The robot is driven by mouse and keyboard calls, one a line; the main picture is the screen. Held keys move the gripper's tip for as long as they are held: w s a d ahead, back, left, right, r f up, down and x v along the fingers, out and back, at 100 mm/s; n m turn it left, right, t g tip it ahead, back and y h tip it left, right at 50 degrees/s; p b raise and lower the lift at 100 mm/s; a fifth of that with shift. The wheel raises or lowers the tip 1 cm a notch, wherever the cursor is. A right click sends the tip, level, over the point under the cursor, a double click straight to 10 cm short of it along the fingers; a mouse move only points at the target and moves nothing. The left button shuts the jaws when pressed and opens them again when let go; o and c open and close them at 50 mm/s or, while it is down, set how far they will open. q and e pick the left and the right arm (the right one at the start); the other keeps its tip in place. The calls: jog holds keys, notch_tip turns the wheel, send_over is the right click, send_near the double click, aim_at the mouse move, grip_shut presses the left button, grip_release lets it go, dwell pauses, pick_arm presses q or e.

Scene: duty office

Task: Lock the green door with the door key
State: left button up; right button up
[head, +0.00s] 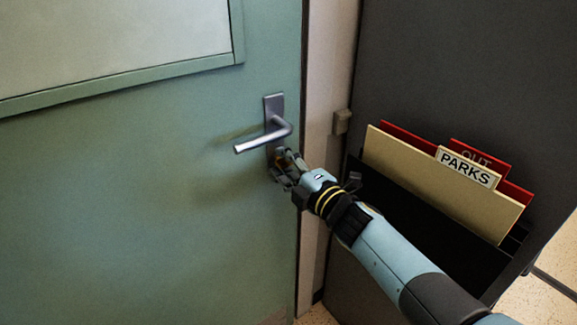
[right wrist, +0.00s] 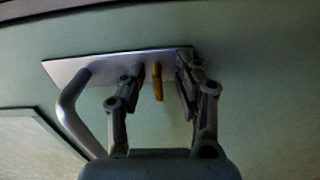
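The green door (head: 130,190) fills the left of the head view and looks closed against its frame. Its metal handle (head: 262,138) sits on an upright plate (head: 274,104). The brass door key (right wrist: 157,84) stands out from the lower part of that plate in the right wrist view, seemingly in the keyhole; its tip is hidden. My right gripper (head: 283,168) is at the plate just below the handle. In the right wrist view its two fingers (right wrist: 161,72) stand on either side of the key, with a gap to each side. My left gripper is not in view.
The door handle (right wrist: 78,112) is close beside my right fingers in the right wrist view. A dark cabinet side (head: 430,80) stands right of the door frame (head: 325,90). A wall holder (head: 420,220) with cream and red folders (head: 440,190) hangs there, beside my right forearm.

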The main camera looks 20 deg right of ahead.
jog(key=shift+s+d, duration=0.1)
jog(key=shift+s, duration=0.4)
jog(key=p+v, duration=0.2)
jog(key=v, duration=0.6)
